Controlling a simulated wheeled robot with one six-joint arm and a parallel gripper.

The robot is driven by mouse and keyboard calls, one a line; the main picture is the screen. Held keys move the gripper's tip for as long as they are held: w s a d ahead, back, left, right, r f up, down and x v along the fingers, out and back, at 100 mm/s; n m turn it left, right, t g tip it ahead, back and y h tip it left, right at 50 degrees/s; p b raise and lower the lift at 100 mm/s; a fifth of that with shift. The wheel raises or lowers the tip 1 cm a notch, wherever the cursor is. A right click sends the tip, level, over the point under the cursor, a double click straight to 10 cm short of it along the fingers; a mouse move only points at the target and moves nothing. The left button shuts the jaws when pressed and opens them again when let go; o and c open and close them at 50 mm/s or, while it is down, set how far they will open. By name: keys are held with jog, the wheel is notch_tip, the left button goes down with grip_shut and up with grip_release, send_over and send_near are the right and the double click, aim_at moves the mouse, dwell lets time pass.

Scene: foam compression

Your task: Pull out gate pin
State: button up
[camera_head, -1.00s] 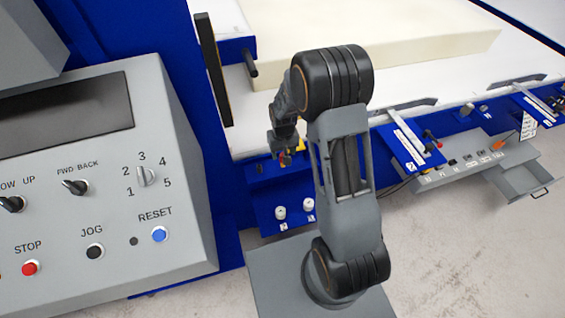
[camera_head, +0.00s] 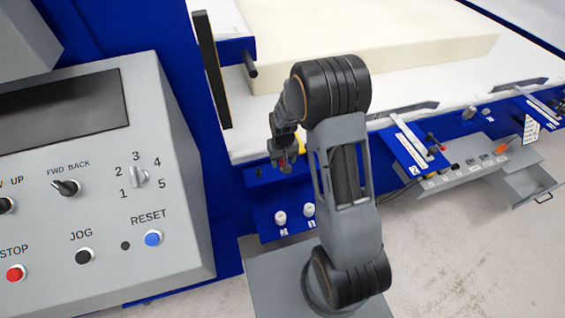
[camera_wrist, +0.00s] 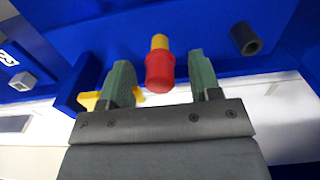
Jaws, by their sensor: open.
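The gate pin has a red grip (camera_wrist: 160,72) and a short yellow part (camera_wrist: 160,42) at its far end, against the blue machine frame in the wrist view. My gripper (camera_wrist: 160,84) is open, with one green finger on each side of the red grip. Gaps show between the grip and both fingers. In the head view my gripper (camera_head: 284,160) hangs at the blue frame edge, with a bit of red visible at it. Where the pin enters the frame is hard to make out.
A dark hollow tube (camera_wrist: 246,38) sticks out right of the pin. A yellow piece (camera_wrist: 90,100) lies behind the left finger. The grey control panel (camera_head: 110,240) stands left. Foam (camera_head: 370,55) lies on the white bed. White knobs (camera_head: 280,217) sit below my gripper.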

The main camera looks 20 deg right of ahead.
dwell(0.8)
grip_shut()
dwell(0.4)
jog(key=shift+r, duration=0.25)
jog(key=shift+r+p, duration=1.95)
jog(key=shift+r, duration=0.8)
